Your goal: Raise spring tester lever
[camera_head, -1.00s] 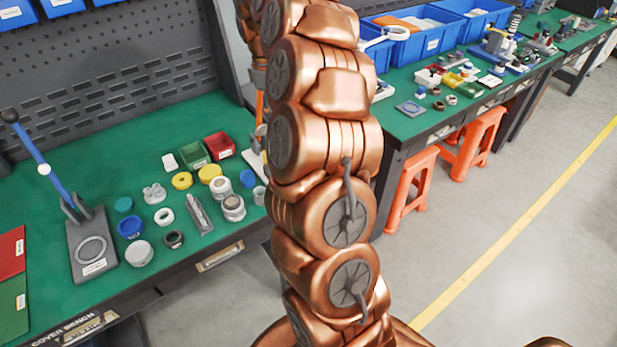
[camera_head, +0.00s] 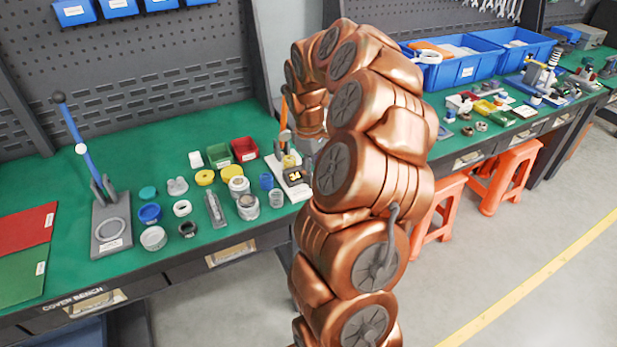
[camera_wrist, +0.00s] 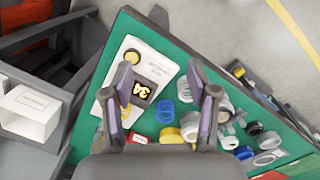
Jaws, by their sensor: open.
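A white tester with a lit number display (camera_head: 295,177) stands at the right end of the green bench in the head view, partly hidden by my arm. A thin orange upright part (camera_head: 284,115), possibly its lever, rises behind it. In the wrist view the white tester (camera_wrist: 155,62) lies below my gripper, with a yellow round piece (camera_wrist: 131,57) and its display (camera_wrist: 140,90). The left finger overlaps the tester in the picture; contact cannot be told.
A blue-handled lever press (camera_head: 110,225) stands at the bench's left. Several rings, cups and small bins (camera_head: 245,149) lie left of the tester. In the wrist view, a white box (camera_wrist: 30,110) sits at left. Blue bins (camera_head: 455,72) and orange stools (camera_head: 510,175) are at right.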

